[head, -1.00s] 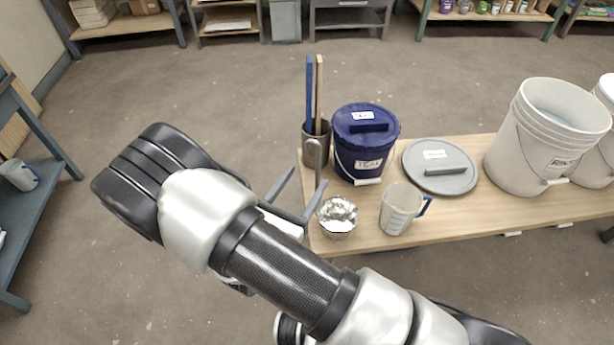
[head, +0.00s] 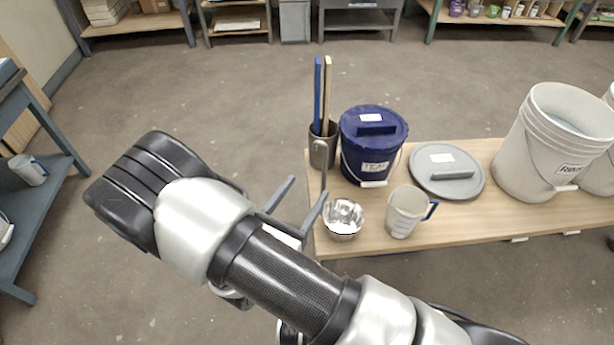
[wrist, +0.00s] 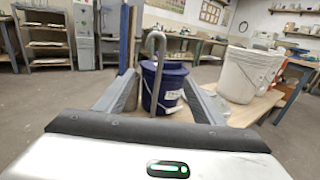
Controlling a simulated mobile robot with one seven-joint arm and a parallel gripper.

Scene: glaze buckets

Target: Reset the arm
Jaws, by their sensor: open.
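My gripper (head: 301,205) is open and empty, held off the left end of the wooden table (head: 470,215). Its two grey fingers are spread apart, and they also frame the wrist view (wrist: 162,100). Beyond the fingers stands a blue lidded bucket (head: 368,150) labelled TEAL, which also shows in the wrist view (wrist: 170,85). A metal bowl (head: 343,219) sits at the table's near left corner, just right of the fingers. Part of the arm hides the floor below.
A measuring jug (head: 405,212), a grey lid (head: 446,180) and a white bucket (head: 545,150) stand on the table. A cup (head: 324,148) holds blue and wooden sticks; a hooked grey handle rises beside it. A shelf (head: 45,165) stands left. Floor between is clear.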

